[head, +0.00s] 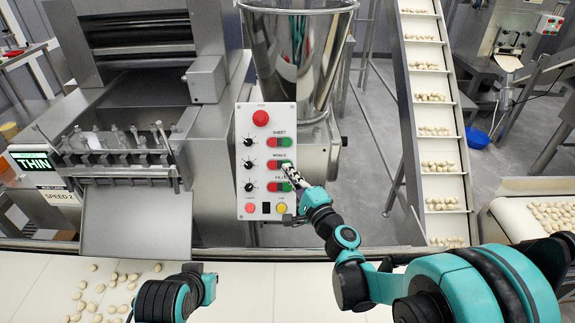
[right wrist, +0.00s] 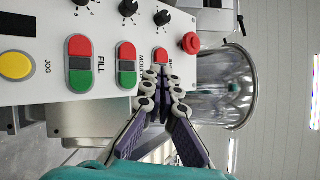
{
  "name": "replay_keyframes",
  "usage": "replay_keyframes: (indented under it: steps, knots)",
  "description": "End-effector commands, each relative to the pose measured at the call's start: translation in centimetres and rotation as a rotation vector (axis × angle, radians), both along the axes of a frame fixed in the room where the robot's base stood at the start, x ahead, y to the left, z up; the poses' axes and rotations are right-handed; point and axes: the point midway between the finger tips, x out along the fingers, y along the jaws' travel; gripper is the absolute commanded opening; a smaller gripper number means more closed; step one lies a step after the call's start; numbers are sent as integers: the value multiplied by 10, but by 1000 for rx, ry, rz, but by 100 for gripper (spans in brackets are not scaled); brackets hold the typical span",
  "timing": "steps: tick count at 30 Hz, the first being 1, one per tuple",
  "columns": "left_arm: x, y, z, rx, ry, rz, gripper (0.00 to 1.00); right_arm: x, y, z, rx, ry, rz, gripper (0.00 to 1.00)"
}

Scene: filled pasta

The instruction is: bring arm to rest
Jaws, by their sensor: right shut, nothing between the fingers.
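My right arm (head: 340,240) reaches up from the lower right of the head view. Its gripper (head: 290,172) is shut and empty in front of the white control panel (head: 247,122), by the middle row of red and green buttons labelled MOULD. In the right wrist view the shut fingertips (right wrist: 162,76) overlap the button pair at the SHEET end of the panel (right wrist: 95,22); I cannot tell whether they touch it. Part of my left arm (head: 172,298) shows at the bottom left of the head view, with no fingers visible.
A steel hopper (head: 290,50) stands behind the panel. An inclined conveyor (head: 425,110) carries pasta pieces at the right. A roller machine (head: 140,45) stands at the left, above a white belt (head: 240,290) with loose pieces. A THIN display (head: 35,163) is at far left.

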Motion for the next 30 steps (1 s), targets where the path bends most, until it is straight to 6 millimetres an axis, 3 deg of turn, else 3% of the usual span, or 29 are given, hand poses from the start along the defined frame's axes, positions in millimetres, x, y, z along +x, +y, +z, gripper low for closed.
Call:
replay_keyframes:
  steps: [7,10,14,17,23,30]
  knots:
    - [0,0,0,0,0,0,0,-2,0,2,-17,-3,4,0]
    - [0,0,0,0,0,0,0,-12,2,8,-105,-22,26,0]
    - [0,0,0,0,0,0,0,-43,4,13,-350,-51,86,0]
    - [0,0,0,0,0,0,0,-75,-1,5,-593,-55,152,0]
    - [0,0,0,0,0,0,0,-148,-44,-37,-1083,22,275,0]
    - [0,0,0,0,0,0,0,-229,-130,-83,-1558,208,376,0]
